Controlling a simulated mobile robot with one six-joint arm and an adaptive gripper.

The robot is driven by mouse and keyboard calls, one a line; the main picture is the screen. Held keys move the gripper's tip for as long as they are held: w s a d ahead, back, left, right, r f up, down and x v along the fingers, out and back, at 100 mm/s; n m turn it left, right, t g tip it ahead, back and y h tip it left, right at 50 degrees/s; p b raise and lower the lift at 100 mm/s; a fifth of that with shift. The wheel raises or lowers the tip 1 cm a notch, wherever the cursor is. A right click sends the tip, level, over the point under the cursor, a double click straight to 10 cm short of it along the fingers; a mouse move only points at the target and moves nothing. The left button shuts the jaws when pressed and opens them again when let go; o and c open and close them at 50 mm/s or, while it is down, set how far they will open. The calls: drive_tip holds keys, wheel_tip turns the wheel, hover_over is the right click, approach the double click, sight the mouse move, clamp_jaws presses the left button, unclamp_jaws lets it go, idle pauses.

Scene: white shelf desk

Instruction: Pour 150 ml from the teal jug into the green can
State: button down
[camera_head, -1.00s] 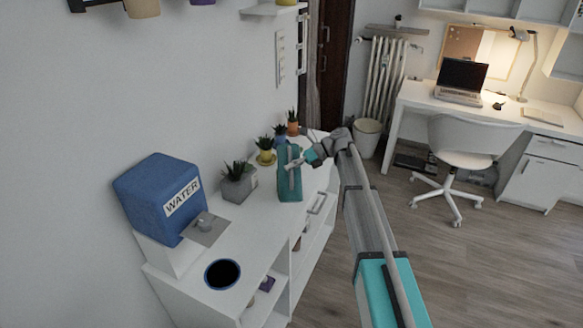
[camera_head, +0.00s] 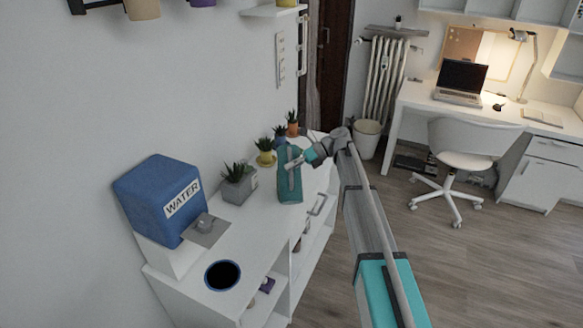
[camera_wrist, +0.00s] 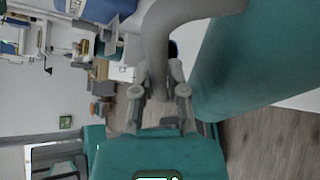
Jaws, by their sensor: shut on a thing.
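The teal jug (camera_head: 291,190) is upright at the front edge of the white shelf unit, in the middle of the head view. Its grey handle faces me. My gripper (camera_head: 297,162) is shut on that handle near its upper part. In the wrist view, the jug's teal side (camera_wrist: 255,60) fills the upper right, and the grey handle (camera_wrist: 160,35) runs down between the fingers of my gripper (camera_wrist: 160,92). I cannot tell whether the jug's base touches the shelf top. The jug's inside is hidden. I cannot make out a green can in either view.
A blue water dispenser (camera_head: 158,195) and a blue-rimmed container (camera_head: 222,275) with a dark inside stand at left on the shelf unit (camera_head: 255,235). A white chair (camera_head: 462,140) is at right.

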drive_tip(key=shift+w+a+r+m+g+p, duration=0.2)
drive_tip(key=shift+w+r+m+g+p, duration=0.2)
drive_tip(key=shift+w+r+m+g, duration=0.55)
idle(7.0)
